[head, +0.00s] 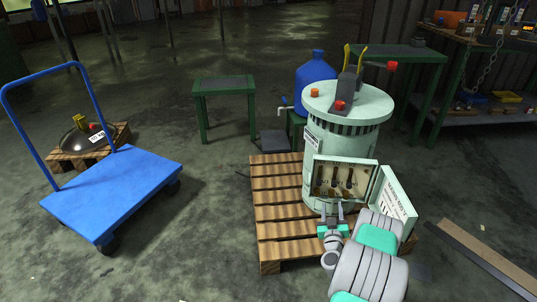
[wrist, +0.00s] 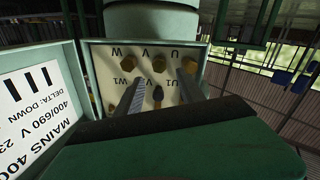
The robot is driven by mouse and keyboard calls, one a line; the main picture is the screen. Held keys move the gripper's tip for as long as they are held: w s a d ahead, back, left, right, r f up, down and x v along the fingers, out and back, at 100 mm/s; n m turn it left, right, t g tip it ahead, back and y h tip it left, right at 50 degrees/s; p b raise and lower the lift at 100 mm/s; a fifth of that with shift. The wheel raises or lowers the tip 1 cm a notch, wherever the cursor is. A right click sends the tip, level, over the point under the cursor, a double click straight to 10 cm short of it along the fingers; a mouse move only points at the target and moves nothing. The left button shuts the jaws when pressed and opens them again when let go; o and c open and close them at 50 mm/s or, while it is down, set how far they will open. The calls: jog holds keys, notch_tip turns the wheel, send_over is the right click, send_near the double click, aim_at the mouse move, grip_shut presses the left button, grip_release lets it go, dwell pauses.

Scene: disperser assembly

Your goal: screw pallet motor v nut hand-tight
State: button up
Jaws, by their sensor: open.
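The pale green motor (head: 345,135) stands on the wooden pallet (head: 277,222) with its terminal box (head: 318,182) open at the front. My gripper (head: 333,209) is open and empty in front of the box. In the wrist view its fingers (wrist: 160,80) spread either side of the V nut's line; whether they touch anything is unclear. A brass-and-dark stud (wrist: 157,97) shows between them.
The open box lid (head: 396,200), with a mains label (wrist: 28,110), stands close beside my gripper. A green table (head: 224,90) stands behind.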

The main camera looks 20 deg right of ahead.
jog(key=w+a+r+n+y+p, duration=0.3)
jog(key=w+a+r+y+p, duration=0.2)
jog(key=a+r, duration=0.6)
jog(key=w+a+r+n+g+y+p, duration=0.1)
jog(key=w+a+r+n+y+p, duration=0.3)
jog(key=a+r, duration=0.7)
jog(key=shift+w+a+r+n+y+p, duration=0.2)
jog(key=shift+w+r+n+y+p, duration=0.1)
jog(key=shift+w+r+y+p, duration=1)
jog(key=shift+s+r, duration=0.15)
jog(key=shift+s, duration=0.05)
